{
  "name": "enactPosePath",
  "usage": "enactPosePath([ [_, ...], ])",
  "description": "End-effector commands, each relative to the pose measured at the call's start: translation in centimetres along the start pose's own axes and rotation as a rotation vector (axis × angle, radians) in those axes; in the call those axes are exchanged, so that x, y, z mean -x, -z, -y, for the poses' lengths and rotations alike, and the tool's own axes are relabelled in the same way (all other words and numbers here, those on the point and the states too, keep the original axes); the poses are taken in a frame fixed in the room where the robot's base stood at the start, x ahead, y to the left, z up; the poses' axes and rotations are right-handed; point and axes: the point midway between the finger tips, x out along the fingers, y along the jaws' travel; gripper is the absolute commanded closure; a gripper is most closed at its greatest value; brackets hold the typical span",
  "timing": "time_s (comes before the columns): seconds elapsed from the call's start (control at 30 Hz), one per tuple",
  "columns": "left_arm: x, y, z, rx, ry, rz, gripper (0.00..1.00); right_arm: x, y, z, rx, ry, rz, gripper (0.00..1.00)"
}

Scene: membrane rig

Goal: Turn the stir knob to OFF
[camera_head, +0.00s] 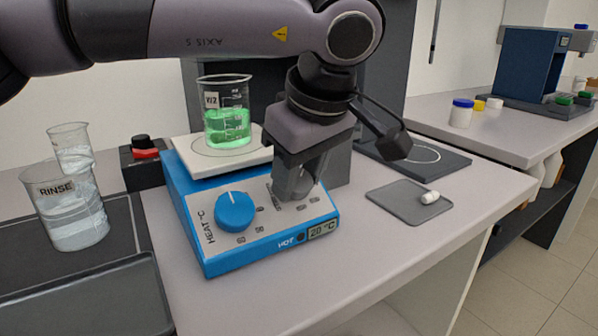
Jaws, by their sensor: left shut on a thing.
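The blue hotplate stirrer (203,255) stands on the bench with its control panel facing the front. The blue heat knob (234,212) is on the left of the panel. My left gripper (293,192) is over the right part of the panel, pointing down. Its jaws are shut on the stir knob, which the fingers hide. The knob's pointer cannot be seen. A display (321,230) on the front edge reads 20 °C. A beaker (227,112) with green liquid stands on the white top plate (188,157). My right gripper is not in view.
Two glass beakers, one marked RINSE (70,215), stand at the left on a dark tray (95,298). A black box with a red switch (144,152) is behind the stirrer's left side. A grey mat (392,205) with a small white piece (430,197) lies at the right.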

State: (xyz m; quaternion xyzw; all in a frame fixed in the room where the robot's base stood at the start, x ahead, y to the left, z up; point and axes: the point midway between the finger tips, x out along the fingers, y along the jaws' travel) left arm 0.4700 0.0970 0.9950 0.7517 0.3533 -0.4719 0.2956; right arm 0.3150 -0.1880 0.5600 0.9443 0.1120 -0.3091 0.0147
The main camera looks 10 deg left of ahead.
Motion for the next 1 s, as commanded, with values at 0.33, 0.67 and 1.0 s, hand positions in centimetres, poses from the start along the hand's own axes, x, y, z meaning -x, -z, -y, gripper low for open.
enactPosePath([
  [0.33,-0.1,-0.1,0.1,0.096,-0.02,0.001,0.89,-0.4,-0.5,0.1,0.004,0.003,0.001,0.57],
  [0.67,-0.3,-0.2,0.2,0.353,-0.073,0.002,0.89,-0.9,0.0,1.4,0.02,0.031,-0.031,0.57],
  [1.0,-0.2,-0.3,0.3,0.613,-0.126,0.002,0.89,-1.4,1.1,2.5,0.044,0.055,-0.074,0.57],
])
